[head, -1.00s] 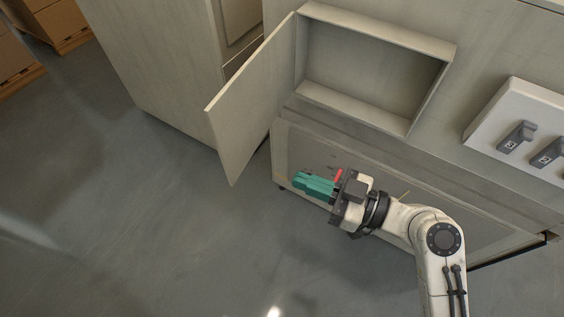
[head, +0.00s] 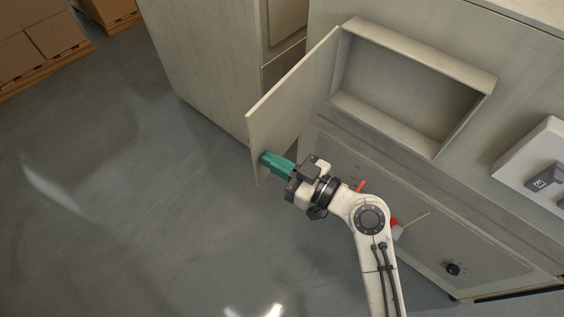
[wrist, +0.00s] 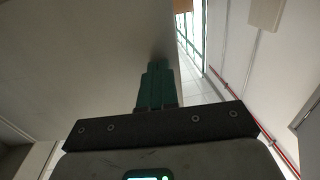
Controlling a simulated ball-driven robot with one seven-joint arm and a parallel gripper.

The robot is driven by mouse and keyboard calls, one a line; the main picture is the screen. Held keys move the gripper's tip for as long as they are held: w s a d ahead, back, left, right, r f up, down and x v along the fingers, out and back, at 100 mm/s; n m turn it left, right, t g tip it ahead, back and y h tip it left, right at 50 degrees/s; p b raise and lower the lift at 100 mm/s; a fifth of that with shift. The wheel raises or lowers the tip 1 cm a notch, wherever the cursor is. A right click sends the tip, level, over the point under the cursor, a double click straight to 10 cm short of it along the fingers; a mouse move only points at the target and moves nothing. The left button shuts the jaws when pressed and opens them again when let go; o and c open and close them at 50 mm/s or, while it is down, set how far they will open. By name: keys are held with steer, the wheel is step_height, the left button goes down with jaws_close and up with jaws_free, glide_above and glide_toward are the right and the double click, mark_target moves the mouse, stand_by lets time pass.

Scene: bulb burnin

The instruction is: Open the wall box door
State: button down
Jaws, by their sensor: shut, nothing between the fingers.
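The wall box (head: 341,62) is a shallow, empty, pale grey-green box on the front of the cabinet. Its door (head: 285,103) is hinged on the box's left side and stands swung well outward, leaving the inside in plain view. My gripper (head: 266,160) has green fingers, shut and empty, and its tips are at the door's lower inner face near the free edge. In the wrist view the green fingers (wrist: 156,84) point at a large pale panel, the door (wrist: 90,50). I cannot tell for certain whether the tips touch it.
A white panel with grey switches (head: 540,170) is right of the box. A tall cabinet (head: 205,60) stands behind the door to the left. A dark knob (head: 453,269) is low on the cabinet front. Open grey floor (head: 150,220) lies to the left.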

steer(key=w+a+m+t+h+p, duration=0.1)
steer(key=w+a+m+t+h, duration=0.2)
steer(key=w+a, duration=0.4)
steer(key=a+t, duration=0.1)
steer(key=a, duration=0.2)
steer(key=shift+w+a+p, duration=0.15)
steer(key=shift+w+p, duration=0.2)
